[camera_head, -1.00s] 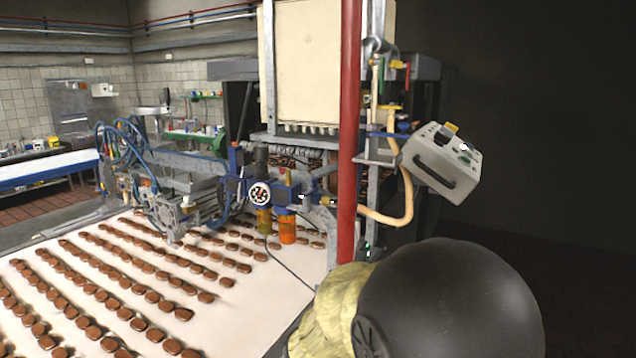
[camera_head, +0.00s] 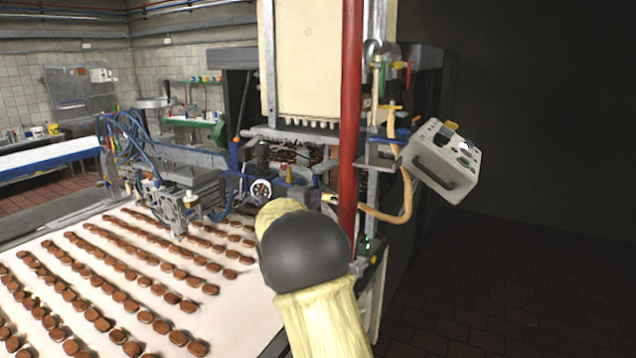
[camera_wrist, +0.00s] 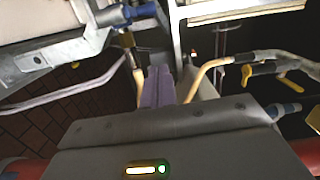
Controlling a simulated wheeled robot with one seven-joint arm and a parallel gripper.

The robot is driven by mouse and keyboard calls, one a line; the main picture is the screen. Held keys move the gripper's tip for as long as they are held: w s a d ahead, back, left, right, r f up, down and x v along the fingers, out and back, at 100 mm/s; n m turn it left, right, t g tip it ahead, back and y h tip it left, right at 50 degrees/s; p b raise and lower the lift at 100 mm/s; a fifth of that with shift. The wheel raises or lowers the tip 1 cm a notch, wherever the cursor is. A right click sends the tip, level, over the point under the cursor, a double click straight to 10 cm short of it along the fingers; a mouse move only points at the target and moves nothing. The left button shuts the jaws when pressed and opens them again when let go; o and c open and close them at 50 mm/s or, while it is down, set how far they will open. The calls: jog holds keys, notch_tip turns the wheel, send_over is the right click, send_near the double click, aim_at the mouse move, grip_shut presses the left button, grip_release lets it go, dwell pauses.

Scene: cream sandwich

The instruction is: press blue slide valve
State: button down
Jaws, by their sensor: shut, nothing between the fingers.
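In the head view a small blue part (camera_head: 403,134) sits on the bracket right of the red post, below a yellow valve. More blue fittings show by the pressure gauge left of the post. I cannot tell for sure which is the blue slide valve. In the wrist view a blue fitting (camera_wrist: 138,13) is at the top and another blue piece (camera_wrist: 284,109) is at the right. My gripper (camera_wrist: 158,72) is shut and empty, pointing into the space between the metal frames, apart from both. In the head view my arm hides it.
The red post (camera_head: 351,110) stands close to my arm. The conveyor (camera_head: 235,310) with rows of brown biscuits is at left. Dark floor at right is clear.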

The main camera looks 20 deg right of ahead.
aim_at(317, 182)
jog(key=w+d+p, duration=0.5)
jog(key=w+p, duration=0.3)
jog(key=w, duration=0.2)
jog(key=shift+w+d+f+p, duration=0.15)
jog(key=shift+w+d+p, duration=0.1)
jog(key=shift+p, duration=0.1)
jog(key=shift+a, duration=0.15)
